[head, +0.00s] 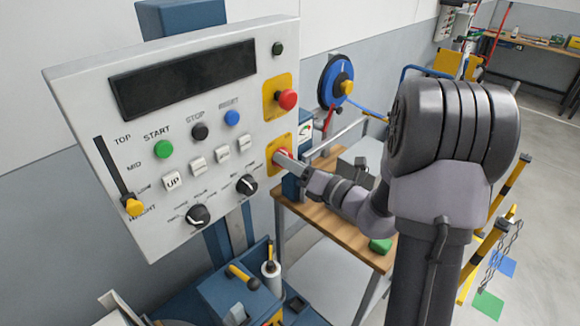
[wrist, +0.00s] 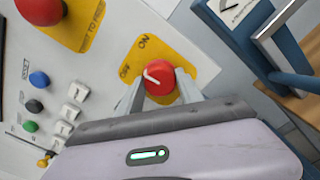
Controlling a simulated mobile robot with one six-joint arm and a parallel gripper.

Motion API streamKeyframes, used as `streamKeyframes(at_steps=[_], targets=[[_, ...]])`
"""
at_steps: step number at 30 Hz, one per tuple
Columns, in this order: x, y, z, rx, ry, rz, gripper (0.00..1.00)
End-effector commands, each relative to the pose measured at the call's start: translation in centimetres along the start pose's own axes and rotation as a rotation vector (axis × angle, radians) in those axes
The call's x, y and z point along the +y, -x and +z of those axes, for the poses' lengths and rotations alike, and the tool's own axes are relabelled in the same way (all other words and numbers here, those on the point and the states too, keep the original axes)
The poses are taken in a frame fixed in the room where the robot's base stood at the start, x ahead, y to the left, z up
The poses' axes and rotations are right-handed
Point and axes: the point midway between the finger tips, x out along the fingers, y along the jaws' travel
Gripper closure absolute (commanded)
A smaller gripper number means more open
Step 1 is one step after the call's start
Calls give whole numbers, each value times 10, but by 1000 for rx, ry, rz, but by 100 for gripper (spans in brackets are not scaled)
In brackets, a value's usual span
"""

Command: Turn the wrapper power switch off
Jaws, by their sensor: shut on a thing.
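The wrapper power switch is a red round knob (wrist: 160,77) on a yellow plate (wrist: 185,55) marked ON and OFF. In the head view the red knob (head: 281,154) sits low on the control panel's right edge, mostly hidden by my fingers. My gripper (head: 287,159) reaches it from the right. In the wrist view the two fingers of my gripper (wrist: 161,90) stand either side of the knob, shut on it. The white mark on the knob's face points left, towards the OFF lettering, away from the ON lettering above.
A red emergency-stop button (head: 287,99) stands on its own yellow plate above the switch. The grey panel (head: 85,95) carries buttons, black dials (head: 197,215) and a height slider (head: 133,206). A wooden bench (head: 335,222) is below, right of the panel.

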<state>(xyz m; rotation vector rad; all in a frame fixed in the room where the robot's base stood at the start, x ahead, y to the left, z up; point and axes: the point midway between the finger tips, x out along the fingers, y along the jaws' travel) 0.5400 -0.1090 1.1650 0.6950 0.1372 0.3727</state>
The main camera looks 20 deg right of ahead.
Motion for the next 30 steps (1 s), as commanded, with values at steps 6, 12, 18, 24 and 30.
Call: streamKeyframes(at_steps=[6,12,18,24,30], targets=[[-2,0,-2,-2,203,0,97],[-2,0,-2,-2,381,1,97],[-2,0,-2,-2,528,0,97],[-1,0,-1,-1,634,0,97],[0,0,0,-1,695,0,97]])
